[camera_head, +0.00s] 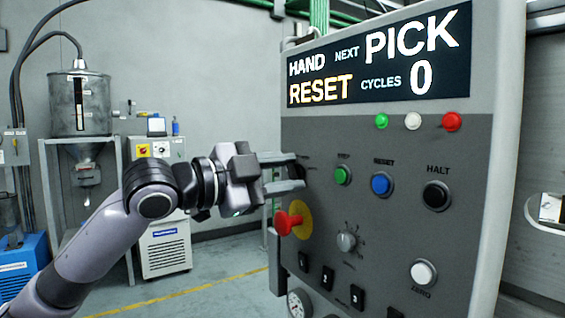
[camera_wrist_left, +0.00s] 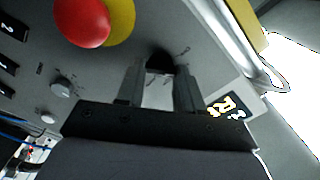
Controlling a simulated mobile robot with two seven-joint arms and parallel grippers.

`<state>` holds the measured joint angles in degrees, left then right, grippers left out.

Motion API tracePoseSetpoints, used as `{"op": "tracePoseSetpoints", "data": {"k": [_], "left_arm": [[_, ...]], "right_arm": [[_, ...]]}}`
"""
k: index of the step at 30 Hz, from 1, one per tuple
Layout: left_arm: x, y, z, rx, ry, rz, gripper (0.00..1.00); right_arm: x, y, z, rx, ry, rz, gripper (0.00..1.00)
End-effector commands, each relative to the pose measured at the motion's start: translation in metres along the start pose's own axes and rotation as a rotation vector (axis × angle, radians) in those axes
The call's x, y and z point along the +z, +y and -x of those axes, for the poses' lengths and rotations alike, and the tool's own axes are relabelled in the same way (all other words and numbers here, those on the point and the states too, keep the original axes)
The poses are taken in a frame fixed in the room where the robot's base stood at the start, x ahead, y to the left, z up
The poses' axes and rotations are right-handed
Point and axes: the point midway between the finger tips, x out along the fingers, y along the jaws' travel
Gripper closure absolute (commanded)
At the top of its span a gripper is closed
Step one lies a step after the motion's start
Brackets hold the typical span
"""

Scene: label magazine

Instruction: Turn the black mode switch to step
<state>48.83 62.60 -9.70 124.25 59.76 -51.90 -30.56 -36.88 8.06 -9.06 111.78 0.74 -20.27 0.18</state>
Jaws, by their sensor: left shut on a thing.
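The black mode switch (camera_wrist_left: 160,62) shows in the left wrist view as a dark knob between the fingertips, against the grey panel (camera_head: 325,240). Small markings are around it, too blurred to read. My left gripper (camera_head: 300,172) is at the upper left of the panel, its fingers shut on the switch. In the head view the fingers mostly hide the switch, and I cannot tell which mark it points to. The display (camera_head: 380,62) above reads HAND, NEXT PICK, RESET and CYCLES 0. My right gripper is not in view.
A red mushroom button (camera_head: 287,222) on a yellow disc sits just below the gripper. Green (camera_head: 342,176), blue (camera_head: 381,184) and black HALT (camera_head: 436,195) buttons lie to the right. A grey dial (camera_head: 347,241) is lower. Free space lies left of the panel.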

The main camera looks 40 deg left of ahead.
Motion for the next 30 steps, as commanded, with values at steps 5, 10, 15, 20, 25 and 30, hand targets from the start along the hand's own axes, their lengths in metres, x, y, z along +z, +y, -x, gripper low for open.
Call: {"op": "tracePoseSetpoints", "data": {"k": [5,10,15,20,25,30], "left_arm": [[-0.001,-0.001,0.0,0.006,-0.004,-0.17,0.94],[-0.001,-0.001,0.0,0.007,-0.004,-0.332,0.94],[-0.001,0.0,0.0,0.008,-0.002,-0.492,0.94],[-0.001,0.001,0.0,0.007,-0.002,-0.635,0.94],[0.0,0.002,0.0,0.006,0.0,-0.765,0.94],[0.001,0.003,0.0,0.006,0.001,-0.861,0.94]], "right_arm": [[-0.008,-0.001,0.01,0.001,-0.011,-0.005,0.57],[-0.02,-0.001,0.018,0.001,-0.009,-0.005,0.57],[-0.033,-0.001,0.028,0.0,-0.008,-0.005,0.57],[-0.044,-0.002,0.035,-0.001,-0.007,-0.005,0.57],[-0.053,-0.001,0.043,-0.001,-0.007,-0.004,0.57],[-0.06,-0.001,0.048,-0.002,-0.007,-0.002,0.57]]}}
